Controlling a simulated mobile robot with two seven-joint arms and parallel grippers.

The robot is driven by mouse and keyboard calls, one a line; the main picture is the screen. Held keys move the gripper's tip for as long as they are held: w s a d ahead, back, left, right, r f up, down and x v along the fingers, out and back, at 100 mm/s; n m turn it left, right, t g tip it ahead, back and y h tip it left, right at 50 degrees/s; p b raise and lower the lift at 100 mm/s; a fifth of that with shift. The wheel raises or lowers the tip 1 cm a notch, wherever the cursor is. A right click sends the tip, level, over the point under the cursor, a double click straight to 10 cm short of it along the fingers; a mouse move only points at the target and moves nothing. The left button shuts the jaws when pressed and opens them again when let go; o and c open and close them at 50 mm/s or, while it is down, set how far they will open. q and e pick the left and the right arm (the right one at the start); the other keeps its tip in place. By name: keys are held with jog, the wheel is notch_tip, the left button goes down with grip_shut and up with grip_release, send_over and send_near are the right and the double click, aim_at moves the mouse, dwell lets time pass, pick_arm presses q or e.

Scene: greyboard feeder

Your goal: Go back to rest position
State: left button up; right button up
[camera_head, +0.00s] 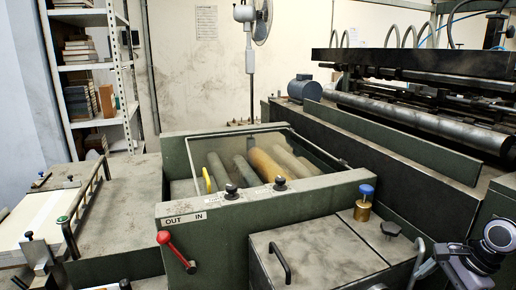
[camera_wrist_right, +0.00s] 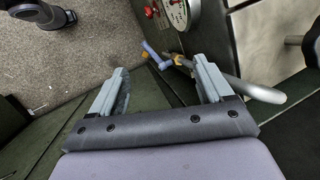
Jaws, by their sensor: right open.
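My right gripper (camera_wrist_right: 163,82) is open and empty in the right wrist view, its two grey fingers spread wide. In the head view, my right arm's wrist (camera_head: 490,246) is at the lower right edge, beside the green machine housing (camera_head: 330,205). A bent grey rod (camera_wrist_right: 262,93) and a small lavender lever (camera_wrist_right: 155,54) lie beyond the fingertips in the right wrist view. Nothing is between the fingers. My left gripper is not in view.
A dusty top plate (camera_head: 310,252) with a black handle and a brass knob (camera_head: 363,204) is left of my right arm. A red lever (camera_head: 174,250) sticks out of the housing front. A round gauge (camera_wrist_right: 176,12) shows in the wrist view, with concrete floor (camera_wrist_right: 60,75) at left.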

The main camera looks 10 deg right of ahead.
jog(key=s+a+f+n+t, duration=0.1)
jog(key=s+a+f+n, duration=0.25)
jog(key=f, duration=0.25)
jog(key=s+a+f+n+t, duration=0.1)
jog(key=s+a+f+n, duration=0.2)
jog(key=f, duration=0.4)
jog(key=s+a+f+n+t, duration=0.1)
jog(key=s+a+f+n, duration=0.1)
jog(key=s+f+n, duration=0.3)
jog(key=w+a+n+t, duration=0.1)
jog(key=a+n+t, duration=0.3)
jog(key=a+n, duration=0.6)
jog(key=a, duration=0.9)
jog(key=shift+w+f+h, duration=0.3)
jog(key=shift+f, duration=0.05)
